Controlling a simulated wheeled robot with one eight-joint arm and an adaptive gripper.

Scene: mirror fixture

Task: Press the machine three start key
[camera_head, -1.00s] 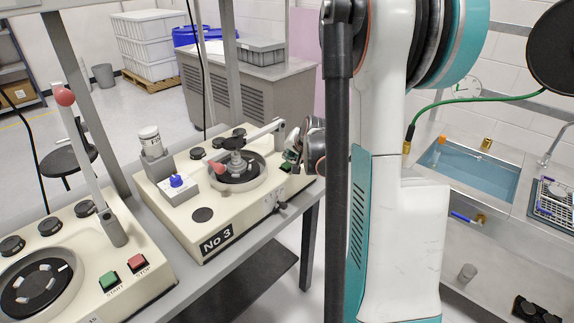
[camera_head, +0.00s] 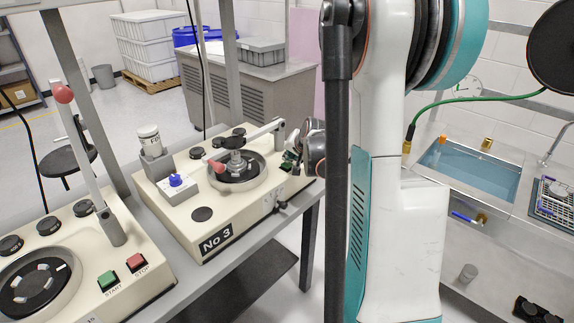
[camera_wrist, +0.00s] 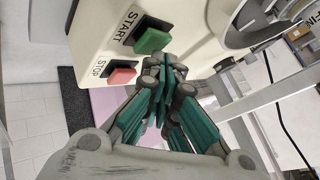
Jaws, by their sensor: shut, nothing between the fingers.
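The No 3 machine (camera_head: 225,195) stands on the grey bench in the head view, a cream box with a round chuck and a lever. In the wrist view its green START key (camera_wrist: 152,41) and red STOP key (camera_wrist: 121,76) show on the cream front, each with a printed label. My gripper (camera_wrist: 163,72) is shut and empty, its fingertips close by the lower right edge of the START key. I cannot tell whether they touch it. In the head view my gripper (camera_head: 290,160) is at the right end of the machine, and the keys there are largely hidden.
A second machine (camera_head: 120,262) with its own green and red keys stands at the lower left. A sink (camera_head: 475,170) is at the right.

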